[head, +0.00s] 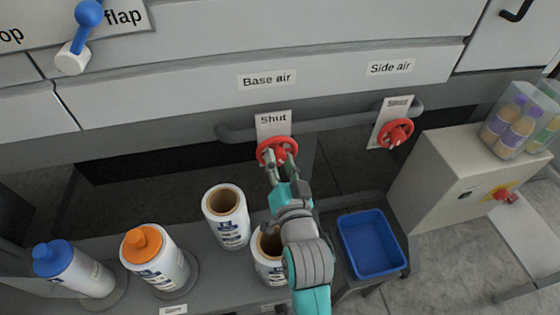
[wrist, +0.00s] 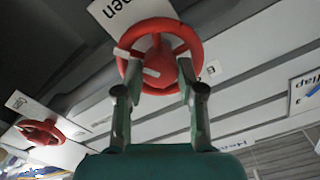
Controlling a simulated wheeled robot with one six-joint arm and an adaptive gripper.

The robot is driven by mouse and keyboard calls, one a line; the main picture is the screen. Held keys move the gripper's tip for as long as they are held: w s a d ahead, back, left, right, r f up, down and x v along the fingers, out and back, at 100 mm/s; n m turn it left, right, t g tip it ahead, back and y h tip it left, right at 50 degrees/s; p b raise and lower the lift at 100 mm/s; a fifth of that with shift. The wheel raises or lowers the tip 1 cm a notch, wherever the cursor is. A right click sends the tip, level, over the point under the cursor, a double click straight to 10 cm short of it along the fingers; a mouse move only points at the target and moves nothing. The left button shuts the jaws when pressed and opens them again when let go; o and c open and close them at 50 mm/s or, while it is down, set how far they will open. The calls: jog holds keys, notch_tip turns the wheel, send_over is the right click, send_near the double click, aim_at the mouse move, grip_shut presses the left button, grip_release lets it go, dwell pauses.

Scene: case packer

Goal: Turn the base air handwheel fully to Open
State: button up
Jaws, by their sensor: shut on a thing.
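The base air handwheel (head: 268,151) is a red wheel on a grey pipe below the "Base air" label (head: 266,79). A plate reading "Shut" (head: 273,119) stands just above it in the head view. In the wrist view the red wheel (wrist: 160,44) is close in front of me, with a plate reading "Open" (wrist: 130,12) at its rim. White marks show on the wheel. My gripper (head: 281,160) reaches up to the wheel from below. Its two fingers (wrist: 156,88) are at the wheel's lower part and shut on it.
The side air handwheel (head: 395,133) is to the right, under the "Side air" label (head: 390,67). Rolls (head: 226,217), an orange-capped bottle (head: 152,258) and a blue-capped bottle (head: 75,270) stand on the shelf below. A blue bin (head: 371,242) and a grey box (head: 451,185) are at right.

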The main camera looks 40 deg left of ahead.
jog(key=m, duration=0.6)
jog(key=shift+f, duration=0.1)
jog(key=shift+m, duration=0.4)
jog(key=o, duration=1.1)
jog(key=shift+o, duration=0.2)
jog(key=shift+d, duration=0.1)
jog(key=v, duration=1.2)
